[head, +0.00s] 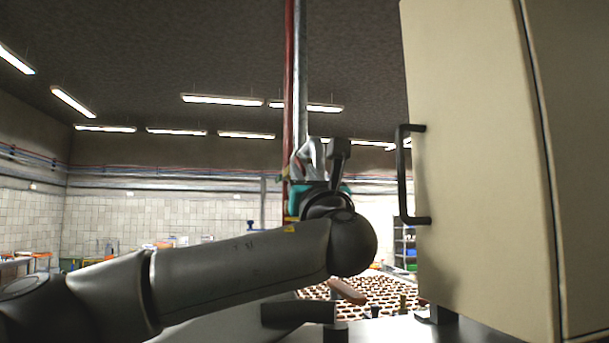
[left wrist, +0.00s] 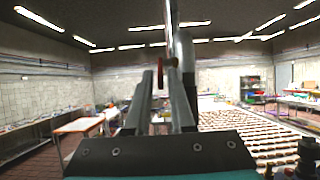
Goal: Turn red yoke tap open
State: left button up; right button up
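A red pipe (head: 289,75) and a grey pipe (head: 301,75) run vertically in the middle of the head view. My left gripper (head: 315,152), with teal parts, is raised in front of them and hides their lower part. In the left wrist view, my left gripper's two fingers (left wrist: 161,80) stand apart with a gap between them. A small upright red piece (left wrist: 160,73), likely the yoke tap, shows in that gap near the fingertips. I see no clear contact with either finger. The tap is not clearly visible in the head view. My right gripper is not in view.
A large beige cabinet (head: 470,150) with a black handle (head: 402,175) stands close on the right. Behind my left arm is a surface with rows of brown pieces (head: 385,292). Tables (left wrist: 78,126) stand farther off in the wrist view. Open air surrounds the pipes' left side.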

pick_arm(q)
jog(key=shift+o, duration=1.1)
jog(key=shift+f, duration=0.1)
jog(key=b+v, duration=0.4)
jog(key=v, duration=0.8)
